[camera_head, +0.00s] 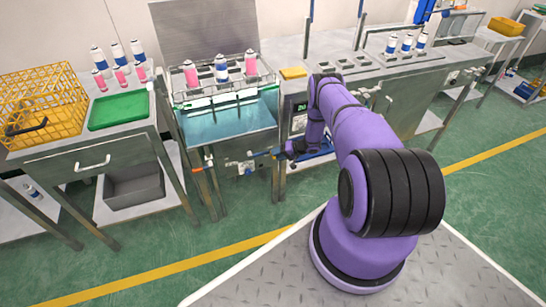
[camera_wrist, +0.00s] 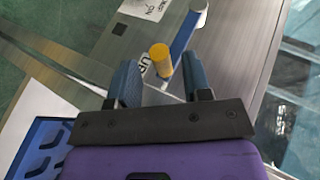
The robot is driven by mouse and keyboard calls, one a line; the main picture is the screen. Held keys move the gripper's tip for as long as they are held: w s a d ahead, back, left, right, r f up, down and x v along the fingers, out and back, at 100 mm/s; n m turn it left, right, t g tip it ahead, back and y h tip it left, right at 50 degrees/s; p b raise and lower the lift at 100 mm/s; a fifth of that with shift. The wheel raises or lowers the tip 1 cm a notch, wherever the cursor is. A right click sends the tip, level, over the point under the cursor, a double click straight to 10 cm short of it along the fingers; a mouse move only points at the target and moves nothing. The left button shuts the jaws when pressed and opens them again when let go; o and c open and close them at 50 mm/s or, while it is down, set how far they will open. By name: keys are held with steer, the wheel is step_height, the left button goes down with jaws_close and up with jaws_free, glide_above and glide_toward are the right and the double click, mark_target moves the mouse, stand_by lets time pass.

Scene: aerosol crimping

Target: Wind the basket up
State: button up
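The wire basket (camera_head: 181,97) holds several pink and blue-white cans at the top of the bath with teal water (camera_head: 225,125). In the wrist view, a blue crank arm (camera_wrist: 187,33) with a yellow knob (camera_wrist: 161,59) stands at a metal panel with a partly hidden "UP" label. My gripper (camera_wrist: 160,78) is open. Its two blue-grey fingers stand on either side of the knob, with a visible gap at each side. In the head view, my gripper (camera_head: 287,151) is low by the bath's front right, small and partly hidden by my arm.
A table at left carries a yellow crate (camera_head: 45,100), a green tray (camera_head: 118,111) and several cans. A metal bench (camera_head: 350,65) with can holders stands right of the bath. A blue tray (camera_wrist: 38,150) lies below my gripper. Green floor is open at right.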

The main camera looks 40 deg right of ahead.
steer(key=v, duration=0.7)
steer(key=shift+s+r, duration=0.15)
steer(key=shift+r, duration=0.05)
steer(key=shift+d, duration=0.15)
